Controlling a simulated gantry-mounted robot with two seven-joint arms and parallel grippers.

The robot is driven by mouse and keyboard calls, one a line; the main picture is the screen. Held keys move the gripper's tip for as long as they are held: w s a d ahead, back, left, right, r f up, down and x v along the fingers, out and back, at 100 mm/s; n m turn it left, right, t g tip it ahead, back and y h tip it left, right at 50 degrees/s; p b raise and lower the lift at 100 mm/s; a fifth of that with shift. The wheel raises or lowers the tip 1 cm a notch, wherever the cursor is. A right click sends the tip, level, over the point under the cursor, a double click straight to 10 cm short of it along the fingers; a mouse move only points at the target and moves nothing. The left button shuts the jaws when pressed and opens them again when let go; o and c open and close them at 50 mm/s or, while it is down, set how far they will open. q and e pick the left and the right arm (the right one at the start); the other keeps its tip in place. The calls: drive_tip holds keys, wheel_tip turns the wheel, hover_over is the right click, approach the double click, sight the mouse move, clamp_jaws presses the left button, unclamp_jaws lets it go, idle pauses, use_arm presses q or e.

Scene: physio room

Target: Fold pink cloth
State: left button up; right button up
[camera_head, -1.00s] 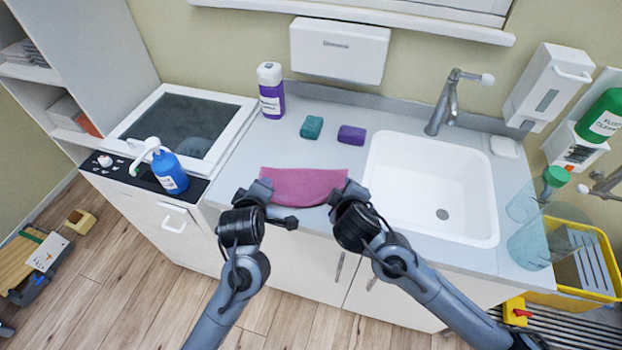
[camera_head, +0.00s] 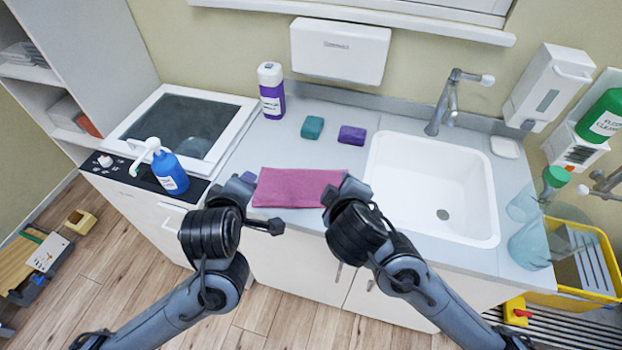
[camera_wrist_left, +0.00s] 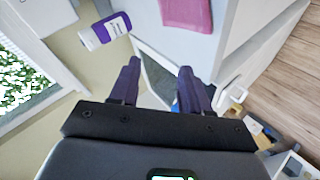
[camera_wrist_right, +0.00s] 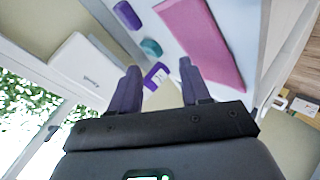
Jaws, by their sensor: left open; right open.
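The pink cloth (camera_head: 298,188) lies on the counter near its front edge, left of the sink, as a fairly flat rectangle. I cannot tell how many layers it has. It also shows in the left wrist view (camera_wrist_left: 187,14) and the right wrist view (camera_wrist_right: 203,42). My left gripper (camera_head: 243,182) is open and empty, just off the cloth's left end. My right gripper (camera_head: 348,188) is open, close by the cloth's right end. Both wrist views show the jaws spread with no cloth between them, the left pair (camera_wrist_left: 158,66) and the right pair (camera_wrist_right: 159,66).
The white sink (camera_head: 480,232) is right of the cloth. Behind the cloth are a teal block (camera_head: 312,127), a purple block (camera_head: 352,135) and a purple-white bottle (camera_head: 271,92). A blue pump bottle (camera_head: 170,172) stands at left. Counter between cloth and blocks is clear.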

use_arm(q)
drive_tip(key=shift+s+r, duration=0.15)
drive_tip(key=shift+s, duration=0.05)
use_arm(e)
drive_tip(key=shift+s+r, duration=0.2)
use_arm(q)
drive_tip(key=s+a+f+m+g+p, duration=0.1)
drive_tip(key=s+a+f+m+g, duration=0.3)
drive_tip(key=s+f+m, duration=0.55)
drive_tip(key=s+a+f+m+g, duration=0.35)
drive_tip(key=s+f, duration=0.85)
drive_tip(key=s, duration=0.5)
use_arm(e)
drive_tip(key=s+d+f+m+g, duration=0.45)
drive_tip(key=s+d+f, duration=0.35)
drive_tip(key=s+f, duration=0.4)
drive_tip(key=s+d+f+m+g, duration=0.3)
drive_tip(key=s+d+f+m, duration=0.5)
drive_tip(key=s, duration=0.7)
use_arm(q)
wheel_tip(320, 180, up, 38)
drive_tip(key=m+p, duration=0.1)
drive_tip(key=p, duration=3.7)
drive_tip(key=shift+s, duration=0.35)
use_arm(e)
wheel_tip(320, 180, up, 37)
drive_tip(key=n, duration=0.2)
drive_tip(key=shift+a+f, duration=0.15)
drive_tip(key=shift+a, duration=0.05)
